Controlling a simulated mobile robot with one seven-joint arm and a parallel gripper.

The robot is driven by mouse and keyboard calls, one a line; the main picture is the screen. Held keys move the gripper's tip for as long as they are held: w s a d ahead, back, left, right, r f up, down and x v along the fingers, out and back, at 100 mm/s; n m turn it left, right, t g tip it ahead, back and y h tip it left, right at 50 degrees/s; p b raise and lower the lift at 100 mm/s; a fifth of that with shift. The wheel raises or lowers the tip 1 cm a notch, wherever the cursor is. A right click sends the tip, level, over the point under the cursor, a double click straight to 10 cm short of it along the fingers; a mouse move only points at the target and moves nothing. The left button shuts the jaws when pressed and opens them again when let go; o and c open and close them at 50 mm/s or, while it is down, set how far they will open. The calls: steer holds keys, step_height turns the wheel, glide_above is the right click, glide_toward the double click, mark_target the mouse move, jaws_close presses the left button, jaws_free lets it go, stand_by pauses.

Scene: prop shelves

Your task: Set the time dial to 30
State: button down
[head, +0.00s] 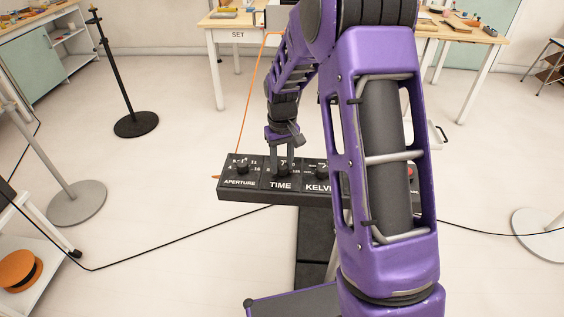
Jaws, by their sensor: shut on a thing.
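A black control panel (250,192) stands in front of me with white lettering and a row of dials. The time dial (282,171) sits above the word TIME. My gripper (283,160) points down at it from above, and its fingers are shut on the dial's knob. The fingers hide most of the knob and its numbers, so I cannot read its setting. The aperture dial (242,167) is to the left. The Kelvin dial (321,172) is to the right, with its label partly hidden by my arm.
A black stand (136,124) and a grey stand base (77,203) are on the left. A table marked SET (238,36) is behind the panel. An orange cable (249,95) runs up behind the panel. Black cables cross the floor. My arm hides the panel's right part.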

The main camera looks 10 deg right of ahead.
mark_target(282, 165)
steer(key=shift+r+n, duration=0.1)
steer(key=shift+n, duration=1.5)
steer(key=shift+c, duration=2.4)
jaws_free()
step_height(282, 165, up, 17)
steer(key=p, duration=0.2)
steer(key=shift+r, duration=0.2)
